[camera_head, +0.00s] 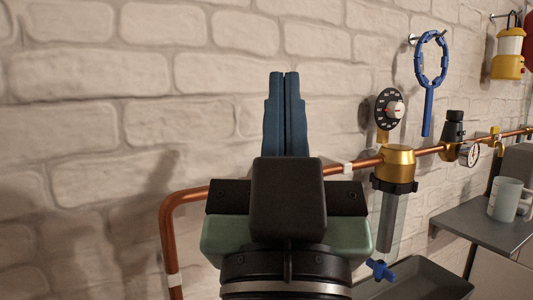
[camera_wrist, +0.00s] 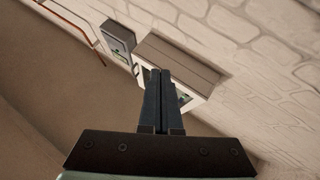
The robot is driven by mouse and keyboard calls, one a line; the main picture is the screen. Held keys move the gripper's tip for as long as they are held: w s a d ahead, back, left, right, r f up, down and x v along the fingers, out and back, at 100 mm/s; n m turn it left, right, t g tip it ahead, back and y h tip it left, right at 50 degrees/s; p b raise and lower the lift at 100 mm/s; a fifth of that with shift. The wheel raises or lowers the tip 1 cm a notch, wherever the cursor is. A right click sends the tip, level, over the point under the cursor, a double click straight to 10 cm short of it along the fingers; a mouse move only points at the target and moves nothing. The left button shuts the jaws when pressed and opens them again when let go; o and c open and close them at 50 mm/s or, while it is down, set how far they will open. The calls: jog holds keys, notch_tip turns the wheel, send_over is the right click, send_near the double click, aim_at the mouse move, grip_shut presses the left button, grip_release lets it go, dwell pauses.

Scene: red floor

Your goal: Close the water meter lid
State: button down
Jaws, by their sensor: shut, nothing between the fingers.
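My gripper (camera_head: 285,76) is shut and empty, its two blue fingers pressed together in front of the brick wall. It also shows in the wrist view (camera_wrist: 156,74), where its fingertips overlap a wall box (camera_wrist: 180,60) with a grey-brown top and a pale front frame. Something greenish shows in that frame, partly hidden by the fingers. A smaller dark grey box (camera_wrist: 119,40) sits left of it. I cannot tell whether either box is the water meter, and no lid is clearly recognisable. I cannot tell if the fingertips touch the box.
A copper pipe (camera_head: 250,176) runs along the wall, with a brass-topped filter (camera_head: 396,160) and a pressure gauge (camera_head: 470,154). A blue ring wrench (camera_head: 428,110) and a yellow lantern (camera_head: 508,66) hang at right. A cup (camera_head: 504,201) stands on a grey shelf (camera_head: 468,216).

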jog(key=w+r+g+p, duration=0.75)
jog(key=w+p, duration=0.25)
jog(key=p, duration=1.3)
jog(key=a+f+n+g+h+p, duration=0.2)
jog(key=a+f+g+p, duration=0.15)
jog(key=f, duration=0.45)
jog(key=a+f+n+g+h+p, duration=0.2)
jog(key=a+f+g+h+p, duration=0.15)
jog(key=f, duration=0.55)
jog(key=s+a+f+n+t+h, duration=0.3)
jog(key=s+a+f+n+h, duration=0.15)
jog(key=s+a+n, duration=0.35)
jog(key=w+d+f+m+p, duration=0.1)
jog(key=w+d+p, duration=0.3)
jog(key=w+d, duration=0.4)
jog(key=shift+d+m, duration=0.4)
jog(key=shift+d, duration=0.95)
